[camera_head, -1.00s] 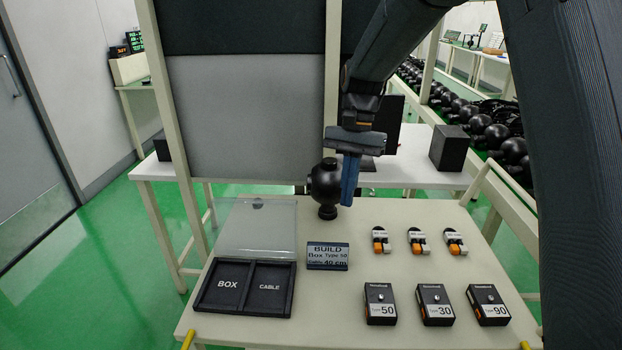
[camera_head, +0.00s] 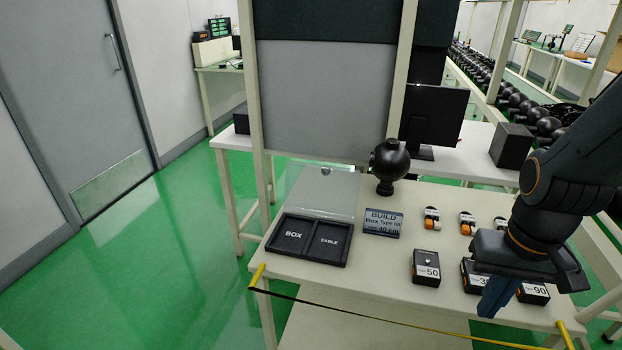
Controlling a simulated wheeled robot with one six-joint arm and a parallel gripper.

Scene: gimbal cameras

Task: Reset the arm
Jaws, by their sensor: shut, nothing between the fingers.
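My gripper (camera_head: 496,296) hangs at the lower right in the head view, fingers pointing down. It is shut and empty, in front of the boxes at the table's front right. My arm comes in from the right edge. It hides part of the box marked 30 (camera_head: 476,274) and part of the box marked 90 (camera_head: 534,293). The box marked 50 (camera_head: 426,267) stands clear to the left of the gripper.
The table (camera_head: 380,288) holds a black tray (camera_head: 308,240) labelled BOX and CABLE with a clear lid (camera_head: 318,192), a BUILD sign (camera_head: 382,222), a black sphere (camera_head: 389,162) and several orange-white cables (camera_head: 432,218). A yellow-black strip (camera_head: 400,321) runs along the front. Green floor lies open at left.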

